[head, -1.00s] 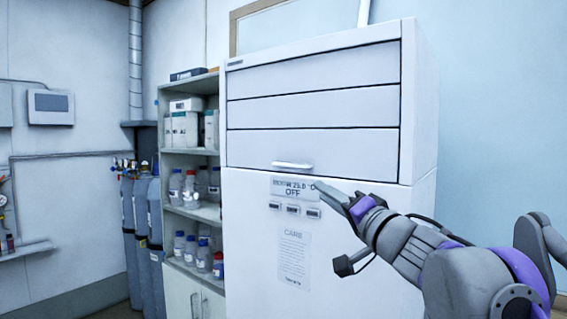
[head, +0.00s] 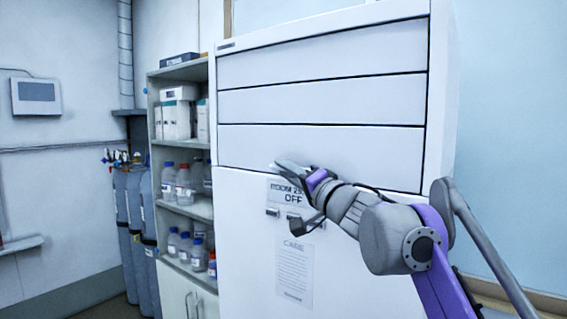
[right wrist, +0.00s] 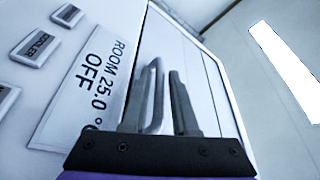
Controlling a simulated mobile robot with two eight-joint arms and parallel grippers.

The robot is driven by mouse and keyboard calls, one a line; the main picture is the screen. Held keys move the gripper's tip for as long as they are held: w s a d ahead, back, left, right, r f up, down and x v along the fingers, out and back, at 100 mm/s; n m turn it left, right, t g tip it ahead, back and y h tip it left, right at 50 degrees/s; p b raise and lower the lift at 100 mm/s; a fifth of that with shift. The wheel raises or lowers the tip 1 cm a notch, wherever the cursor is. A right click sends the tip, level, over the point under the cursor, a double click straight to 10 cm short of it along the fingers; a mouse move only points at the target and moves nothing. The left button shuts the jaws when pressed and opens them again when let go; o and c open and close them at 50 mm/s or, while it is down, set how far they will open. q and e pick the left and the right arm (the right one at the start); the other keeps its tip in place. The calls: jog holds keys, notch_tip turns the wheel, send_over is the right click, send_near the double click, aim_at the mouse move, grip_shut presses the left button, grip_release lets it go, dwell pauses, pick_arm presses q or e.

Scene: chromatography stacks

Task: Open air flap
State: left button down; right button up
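The air flap is likely the lowest white front panel (head: 350,150) of the large white cabinet; it sits flush in its frame, shut. Its bar handle, at the panel's lower edge, is covered by my right gripper (head: 285,167) in the head view. In the right wrist view the handle (right wrist: 157,95) shows as a light bar between the two dark fingers of my right gripper (right wrist: 162,105). The fingers are apart, with a gap between the bar and the right-hand finger. I cannot tell whether the other finger touches the bar. My left gripper is out of view.
Below the flap are a display label (head: 284,187) reading ROOM and OFF, small buttons (right wrist: 36,47) and a printed notice (head: 295,270). An open shelf (head: 200,207) with bottles stands left of the cabinet. Gas cylinders (head: 135,220) stand further left.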

jog(key=shift+w+a+r, duration=0.1)
jog(key=shift+w+a, duration=0.3)
jog(key=shift+w, duration=0.2)
jog(key=shift+s, duration=0.1)
grip_shut()
jog(key=shift+r, duration=0.1)
dwell(0.9)
